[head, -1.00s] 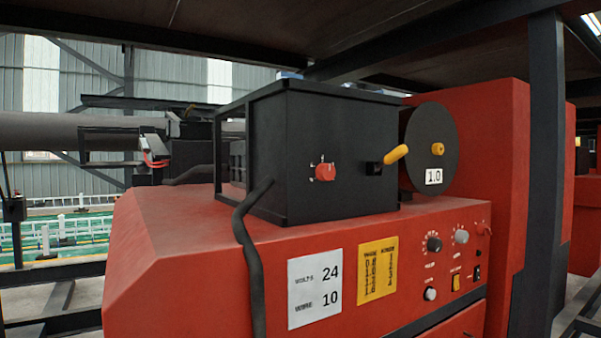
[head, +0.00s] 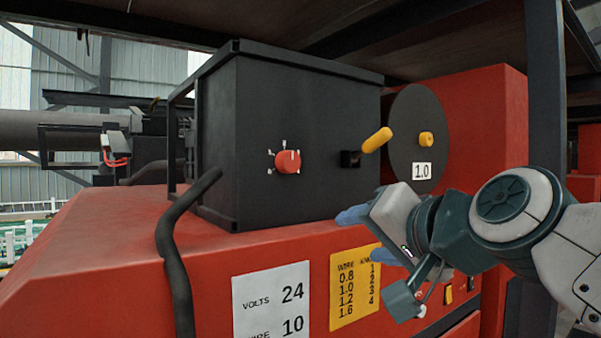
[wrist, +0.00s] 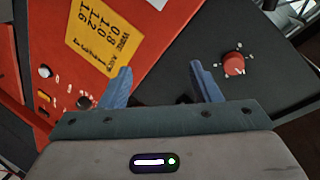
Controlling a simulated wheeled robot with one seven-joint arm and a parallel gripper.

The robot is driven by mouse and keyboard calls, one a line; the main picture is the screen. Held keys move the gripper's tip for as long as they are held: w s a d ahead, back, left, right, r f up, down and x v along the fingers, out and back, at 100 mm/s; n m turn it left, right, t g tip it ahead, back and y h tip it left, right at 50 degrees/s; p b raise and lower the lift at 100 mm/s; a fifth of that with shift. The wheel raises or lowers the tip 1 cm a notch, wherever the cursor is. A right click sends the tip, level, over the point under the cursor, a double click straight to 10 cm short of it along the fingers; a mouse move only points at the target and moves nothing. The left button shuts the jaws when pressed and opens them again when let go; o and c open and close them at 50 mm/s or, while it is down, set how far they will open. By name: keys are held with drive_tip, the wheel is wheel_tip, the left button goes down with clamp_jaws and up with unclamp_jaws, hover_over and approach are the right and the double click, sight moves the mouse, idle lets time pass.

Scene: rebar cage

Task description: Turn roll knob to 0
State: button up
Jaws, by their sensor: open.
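A red round knob (head: 288,161) with white marks around it sits on the front of the black box (head: 235,120). It also shows in the wrist view (wrist: 234,64), right of my fingers. My gripper (head: 365,237) is in front of the red machine, below and right of that knob, with its blue fingers (wrist: 160,88) apart and nothing between them. A black knob (wrist: 84,102) and a white knob (wrist: 44,71) are on the red panel in the wrist view. My arm hides most of that panel in the head view. No label reading "roll" is legible.
A yellow-handled lever (head: 377,140) sticks out of the box right of the red knob. A grey disc (head: 407,120) labelled 1.0 stands beside it. A black cable (head: 172,245) hangs at the left. White and yellow cards (head: 355,290) are on the red front. A dark post stands at the right.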

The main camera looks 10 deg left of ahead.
sight(292, 162)
drive_tip(key=s+a+r+t+y, duration=0.1)
drive_tip(key=a+r+y, duration=0.1)
drive_tip(key=r, duration=0.3)
drive_tip(key=s+a+r+y, duration=0.1)
drive_tip(key=a+r, duration=0.1)
drive_tip(key=r, duration=0.3)
drive_tip(key=p+x, duration=0.1)
drive_tip(key=x, duration=0.3)
drive_tip(key=p+x, duration=0.1)
drive_tip(key=x, duration=0.3)
drive_tip(key=p+x, duration=0.2)
drive_tip(key=x, duration=0.2)
drive_tip(key=shift+w+d+r, duration=0.1)
drive_tip(key=shift+w, duration=0.5)
drive_tip(key=c, duration=1)
